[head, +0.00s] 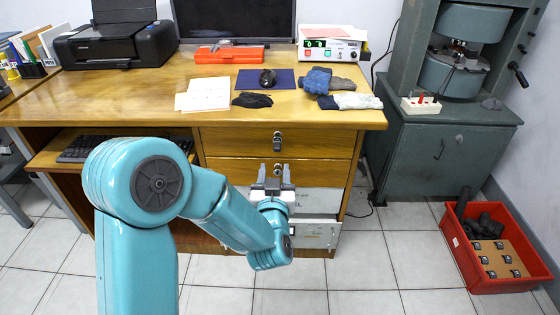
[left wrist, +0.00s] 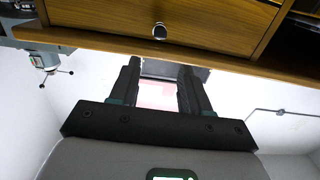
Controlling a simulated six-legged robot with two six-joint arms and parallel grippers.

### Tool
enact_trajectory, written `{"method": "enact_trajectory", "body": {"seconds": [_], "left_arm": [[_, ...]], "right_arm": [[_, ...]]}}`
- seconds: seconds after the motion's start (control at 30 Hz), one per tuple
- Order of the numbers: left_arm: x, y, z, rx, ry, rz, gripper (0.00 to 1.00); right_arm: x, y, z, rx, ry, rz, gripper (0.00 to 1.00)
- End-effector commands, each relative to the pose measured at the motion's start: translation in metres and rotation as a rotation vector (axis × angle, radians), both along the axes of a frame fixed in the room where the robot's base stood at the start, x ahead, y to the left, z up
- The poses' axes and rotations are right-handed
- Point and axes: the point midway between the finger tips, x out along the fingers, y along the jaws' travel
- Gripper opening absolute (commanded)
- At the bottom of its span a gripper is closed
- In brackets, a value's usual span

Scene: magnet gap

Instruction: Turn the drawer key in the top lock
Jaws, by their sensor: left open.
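The wooden drawer front (head: 230,139) under the desk top carries the top lock (head: 277,141), a small metal and dark fitting. A second lock (head: 277,168) is on the drawer below. My left gripper (head: 274,173) is open, in front of the lower drawer and below the top lock, its fingers by the second lock. In the left wrist view, a round lock (left wrist: 160,31) with a silver rim shows on a drawer front, beyond the open fingers (left wrist: 160,68); nothing is held between them. I cannot make out a key clearly. My right gripper is not in view.
Grey lower drawers (head: 315,233) stand below. A green cabinet (head: 440,150) is to the right, with a red crate (head: 460,240) on the floor.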

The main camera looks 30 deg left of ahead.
Motion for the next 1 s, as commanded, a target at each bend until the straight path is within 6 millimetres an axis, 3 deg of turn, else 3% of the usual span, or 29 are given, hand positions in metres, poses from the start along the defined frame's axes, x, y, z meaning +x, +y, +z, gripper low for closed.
{"method": "enact_trajectory", "body": {"seconds": [0.03,0.17,0.37,0.77,1.0], "left_arm": [[0.000,0.000,-0.009,0.000,-0.007,0.000,0.47],[-0.001,0.000,-0.015,0.001,-0.016,-0.001,0.47],[0.007,0.004,-0.013,0.001,-0.016,-0.003,0.47],[0.058,0.036,-0.012,0.001,-0.016,-0.005,0.47],[0.079,0.048,-0.015,0.001,-0.016,-0.006,0.47]], "right_arm": [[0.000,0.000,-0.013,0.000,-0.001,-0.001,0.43],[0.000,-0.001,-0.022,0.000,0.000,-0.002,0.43],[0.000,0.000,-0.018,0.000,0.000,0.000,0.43],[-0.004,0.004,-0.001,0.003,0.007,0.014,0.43],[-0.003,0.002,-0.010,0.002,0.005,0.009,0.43]]}}
